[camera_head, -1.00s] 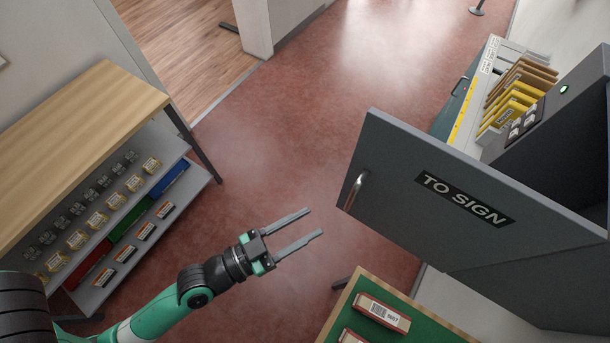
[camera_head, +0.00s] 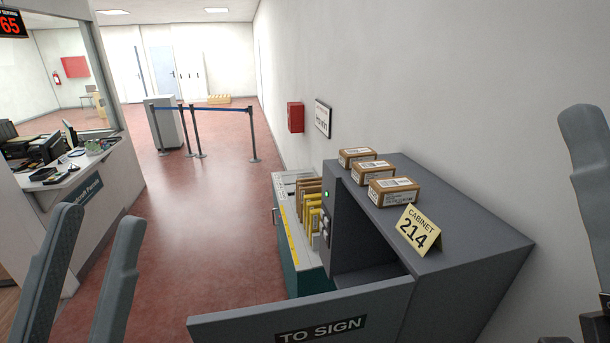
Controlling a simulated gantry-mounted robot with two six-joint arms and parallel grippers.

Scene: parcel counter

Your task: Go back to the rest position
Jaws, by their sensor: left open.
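My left gripper (camera_head: 100,222) is at the lower left of the head view, close to the camera. Its two grey fingers point up with a gap between them, open and empty. At the right edge stands a grey finger-like part of my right gripper (camera_head: 585,175); the rest is cut off by the frame, so its jaw state is unclear. The grey cabinet (camera_head: 470,245) has its door (camera_head: 235,325), marked TO SIGN, standing open at the bottom middle. Neither gripper touches the cabinet or its door in this view.
A service counter (camera_head: 95,180) is at left. Belt posts (camera_head: 252,135) stand farther back; red floor between is clear.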

